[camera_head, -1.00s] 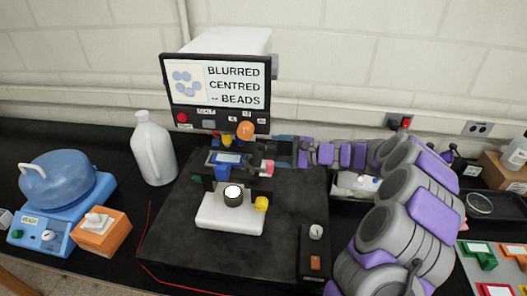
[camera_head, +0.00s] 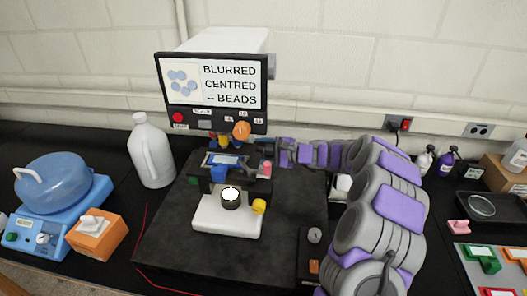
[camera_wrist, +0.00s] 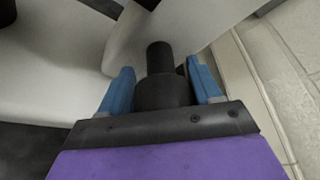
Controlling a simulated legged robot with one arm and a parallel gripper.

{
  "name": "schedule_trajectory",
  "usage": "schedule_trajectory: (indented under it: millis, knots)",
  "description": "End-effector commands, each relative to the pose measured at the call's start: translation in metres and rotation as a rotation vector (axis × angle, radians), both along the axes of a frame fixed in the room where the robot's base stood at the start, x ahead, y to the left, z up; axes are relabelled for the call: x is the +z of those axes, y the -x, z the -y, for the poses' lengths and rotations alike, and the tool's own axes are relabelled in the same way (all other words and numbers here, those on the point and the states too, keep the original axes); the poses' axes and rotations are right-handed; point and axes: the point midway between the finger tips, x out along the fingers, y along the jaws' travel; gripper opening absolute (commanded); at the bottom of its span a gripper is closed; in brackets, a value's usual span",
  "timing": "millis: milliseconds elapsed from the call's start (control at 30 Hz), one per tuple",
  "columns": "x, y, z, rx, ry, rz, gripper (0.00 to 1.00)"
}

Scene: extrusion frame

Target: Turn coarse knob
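The microscope has a screen (camera_head: 212,82) that reads "BLURRED CENTRED -- BEADS". An orange knob (camera_head: 241,131) is on its front, below the screen. Its white base (camera_head: 228,222) carries a dark round part with a bright top (camera_head: 230,197). My gripper (camera_head: 268,152) reaches in from the right, beside the microscope's upright; its fingertips are hard to make out there. In the wrist view, its two blue fingers (camera_wrist: 160,84) stand on either side of a black stepped cylinder (camera_wrist: 162,70), which looks like a knob. I cannot tell whether they touch it. White curved surfaces lie beyond.
A white jug (camera_head: 152,152) stands left of the microscope. A blue lidded device (camera_head: 58,190) and an orange box (camera_head: 98,234) are further left. A small control box (camera_head: 313,240) sits at the front right. Bottles (camera_head: 446,161) and colored trays (camera_head: 480,258) are at the right.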

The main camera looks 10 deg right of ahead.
Motion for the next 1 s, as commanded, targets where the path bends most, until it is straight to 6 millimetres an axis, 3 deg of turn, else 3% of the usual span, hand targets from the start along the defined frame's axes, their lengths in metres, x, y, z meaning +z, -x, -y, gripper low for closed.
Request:
schedule_trajectory:
  millis: [367,1000]
  knots:
    - [0.0015,0.0009,0.0004,-0.005,0.003,0.004,0.27]
    - [0.0049,0.002,-0.0017,-0.002,-0.05,-0.159,0.27]
